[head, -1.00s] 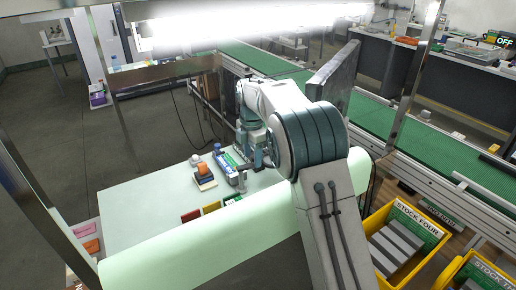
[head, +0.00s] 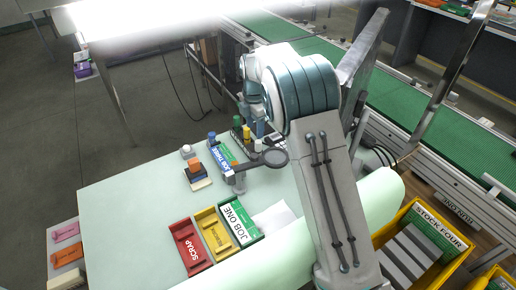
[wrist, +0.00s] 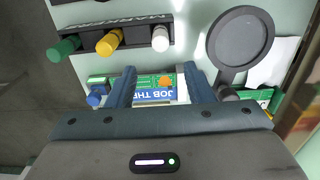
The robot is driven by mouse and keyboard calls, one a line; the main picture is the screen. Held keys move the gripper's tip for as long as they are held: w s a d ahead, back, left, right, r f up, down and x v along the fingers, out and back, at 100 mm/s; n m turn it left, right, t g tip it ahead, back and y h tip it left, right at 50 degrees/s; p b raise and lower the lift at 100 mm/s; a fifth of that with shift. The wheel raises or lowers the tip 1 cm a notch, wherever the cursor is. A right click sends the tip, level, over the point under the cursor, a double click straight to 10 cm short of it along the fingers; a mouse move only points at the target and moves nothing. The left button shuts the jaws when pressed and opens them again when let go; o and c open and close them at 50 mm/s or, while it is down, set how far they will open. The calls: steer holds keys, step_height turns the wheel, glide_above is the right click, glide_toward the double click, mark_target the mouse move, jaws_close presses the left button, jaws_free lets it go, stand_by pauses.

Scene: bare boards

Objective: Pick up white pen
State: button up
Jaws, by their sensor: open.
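The white pen (wrist: 160,38) stands in a dark rack (wrist: 135,28), at the right end of a row with a yellow pen (wrist: 108,42) and a green pen (wrist: 63,47). In the head view the white pen (head: 258,146) shows small beside my arm. My gripper (wrist: 160,78) is open and empty, its two dark fingers apart over the JOB THREE tray (wrist: 153,98). In the wrist picture the white pen lies above the gap between the fingers, apart from both. In the head view my arm hides most of the gripper.
A round black magnifier (wrist: 240,38) on a stand is just right of the white pen; it also shows in the head view (head: 275,157). Red SCRAP (head: 187,246), yellow (head: 214,232) and green JOB ONE (head: 240,222) trays line the bench's front.

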mark_target(258, 141)
steer(key=shift+w+d+f, duration=0.1)
steer(key=shift+w+f, duration=0.05)
steer(key=shift+f, duration=0.35)
steer(key=shift+w+f, duration=0.15)
steer(key=shift+f, duration=0.3)
steer(key=shift+s+d+f+p, duration=0.1)
steer(key=shift+f+p, duration=0.2)
steer(key=shift+f, duration=0.5)
steer(key=f, duration=0.1)
steer(key=f+p, duration=0.1)
steer(key=f, duration=0.1)
steer(key=shift+d+f, duration=0.3)
steer(key=shift+d, duration=0.05)
steer(key=shift+f, duration=0.55)
jaws_close()
